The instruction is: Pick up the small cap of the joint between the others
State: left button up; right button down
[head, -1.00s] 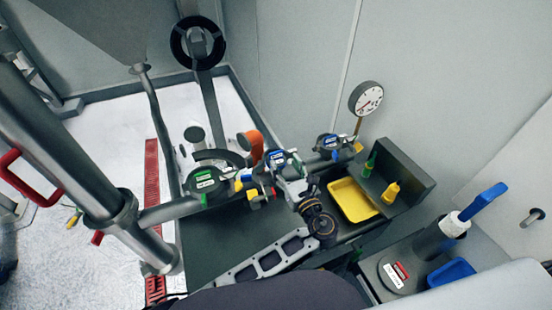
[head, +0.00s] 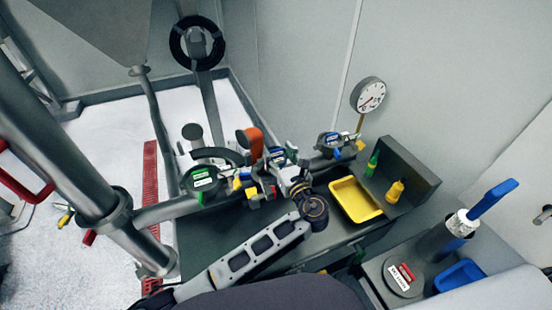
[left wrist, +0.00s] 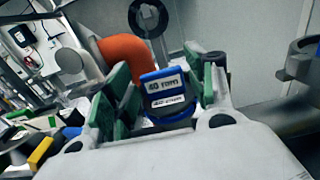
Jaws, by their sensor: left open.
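The middle joint's blue cap (head: 278,156) lies between a green-labelled cap (head: 203,180) on the left and another blue cap (head: 329,140) on the right. My left gripper (head: 268,177) is over the middle joint and hides part of its cap in the head view. In the left wrist view the blue cap (left wrist: 163,86), with white labels reading "40 mm", shows between the green pads of my open left gripper (left wrist: 160,82). No firm contact on the cap can be made out. My right gripper is not in view.
An orange elbow (head: 254,143) stands close behind the middle joint and shows left of the left finger in the wrist view (left wrist: 123,50). A yellow tray (head: 355,200), small bottles (head: 395,190) and a gauge (head: 368,95) are to the right. A thick pipe (head: 165,211) is at left.

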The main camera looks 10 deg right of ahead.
aim_at(279, 161)
pick_arm(q)
jog(key=shift+w, duration=0.2)
dwell(0.4)
jog(key=c, duration=0.9)
jog(key=shift+o, duration=0.2)
jog(key=shift+r, duration=0.1)
notch_tip(279, 161, up, 10)
jog(key=shift+b, duration=0.35)
